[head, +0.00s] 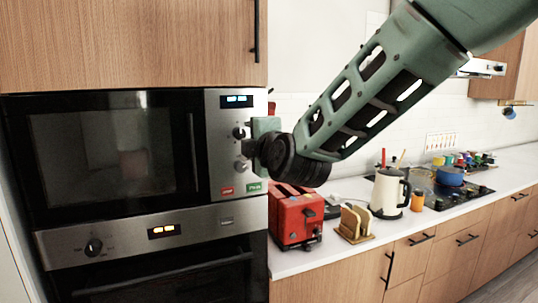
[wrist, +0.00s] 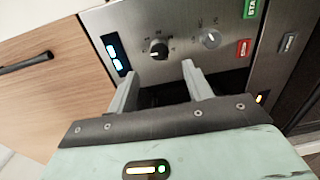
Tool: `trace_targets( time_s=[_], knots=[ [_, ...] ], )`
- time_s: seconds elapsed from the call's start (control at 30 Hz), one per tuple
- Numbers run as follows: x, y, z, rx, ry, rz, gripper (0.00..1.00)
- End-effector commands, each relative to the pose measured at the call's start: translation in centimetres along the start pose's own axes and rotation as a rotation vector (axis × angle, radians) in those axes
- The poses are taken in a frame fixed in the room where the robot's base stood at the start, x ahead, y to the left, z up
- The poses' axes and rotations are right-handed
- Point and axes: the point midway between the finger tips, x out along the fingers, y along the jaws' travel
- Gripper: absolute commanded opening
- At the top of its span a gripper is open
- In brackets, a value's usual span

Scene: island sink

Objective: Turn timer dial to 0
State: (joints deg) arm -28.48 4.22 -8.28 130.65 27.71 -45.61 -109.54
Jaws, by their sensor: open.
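The built-in microwave (head: 115,155) has a steel control panel (head: 222,112) with a black dial (head: 239,132) above a grey dial (head: 240,166). I cannot tell from labels which is the timer. My gripper (head: 248,148) is at the panel's right side. In the wrist view my gripper (wrist: 160,70) is open and empty, its two fingers pointing at the panel, with the black dial just beyond the gap between the fingertips.
Below the dials are a red button (head: 227,190) and a green START button (head: 254,187). The oven (head: 150,250) below has its own dial (head: 93,247). A red toaster (head: 296,215), bread rack (head: 355,225) and kettle (head: 387,193) stand on the counter right of the panel, under my arm.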

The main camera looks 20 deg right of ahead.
Motion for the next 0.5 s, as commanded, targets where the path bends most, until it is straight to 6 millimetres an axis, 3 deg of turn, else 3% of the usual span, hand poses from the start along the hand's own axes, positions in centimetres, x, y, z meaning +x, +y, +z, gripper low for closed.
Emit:
trace_targets(
  time_s=[0.3,0.5],
  knots=[
    [-7.0,0.0,0.0,0.002,0.002,0.002,0.51],
    [-9.6,0.0,0.0,0.001,0.000,0.001,0.51]
  ],
)
